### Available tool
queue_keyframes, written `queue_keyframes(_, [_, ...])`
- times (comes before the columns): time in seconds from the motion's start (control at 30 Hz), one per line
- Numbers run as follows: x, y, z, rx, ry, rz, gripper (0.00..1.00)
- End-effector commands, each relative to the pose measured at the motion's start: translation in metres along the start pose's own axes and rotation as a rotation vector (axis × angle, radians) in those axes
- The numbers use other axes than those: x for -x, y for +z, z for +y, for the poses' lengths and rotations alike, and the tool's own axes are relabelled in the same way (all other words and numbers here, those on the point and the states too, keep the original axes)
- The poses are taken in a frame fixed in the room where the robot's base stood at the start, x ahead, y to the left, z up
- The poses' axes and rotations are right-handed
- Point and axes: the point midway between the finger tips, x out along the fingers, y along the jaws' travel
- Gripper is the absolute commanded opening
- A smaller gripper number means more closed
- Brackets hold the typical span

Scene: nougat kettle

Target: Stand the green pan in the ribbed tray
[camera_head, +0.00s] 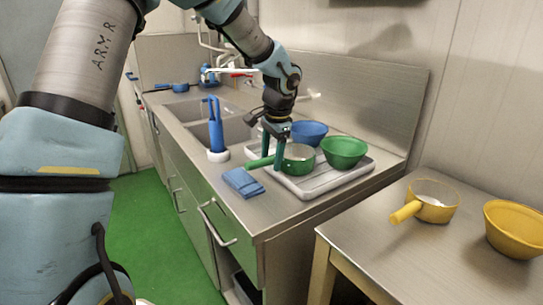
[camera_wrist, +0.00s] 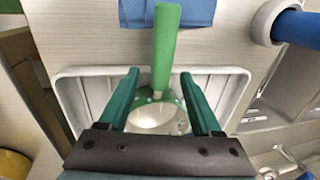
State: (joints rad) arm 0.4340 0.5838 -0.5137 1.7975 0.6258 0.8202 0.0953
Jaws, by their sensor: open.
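The green pan (camera_head: 298,160) sits upright in the ribbed tray (camera_head: 345,182), at its left part, with its green handle reaching out over the tray's rim toward the blue cloth. In the wrist view the pan's pale inside (camera_wrist: 157,116) shows within the white tray (camera_wrist: 232,88), partly hidden by my gripper. My gripper (camera_head: 272,160) is open, pointing down at the handle side of the pan. In the wrist view its two teal fingers (camera_wrist: 160,73) stand apart, one on each side of the handle's root, with gaps to the handle.
A green bowl (camera_head: 345,150) and a blue bowl (camera_head: 309,131) stand close behind the pan. A folded blue cloth (camera_head: 243,182) lies in front of the tray. A blue brush in a white holder (camera_head: 217,154) stands left, by the sinks. A yellow pan (camera_head: 433,202) and yellow bowl (camera_head: 515,228) occupy the right table.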

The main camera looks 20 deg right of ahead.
Motion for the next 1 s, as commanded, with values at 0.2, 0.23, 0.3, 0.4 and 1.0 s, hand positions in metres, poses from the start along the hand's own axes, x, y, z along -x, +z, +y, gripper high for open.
queue_keyframes(0.2, [0.015, -0.001, -0.001, 0.002, -0.003, 0.003, 0.66])
queue_keyframes(0.23, [0.02, -0.001, -0.001, 0.002, -0.004, 0.003, 0.66])
queue_keyframes(0.3, [0.033, -0.001, -0.001, 0.002, -0.004, 0.004, 0.66])
queue_keyframes(0.4, [0.054, -0.001, -0.001, 0.002, -0.005, 0.005, 0.66])
queue_keyframes(1.0, [0.109, 0.0, 0.0, 0.0, -0.001, 0.001, 0.66])
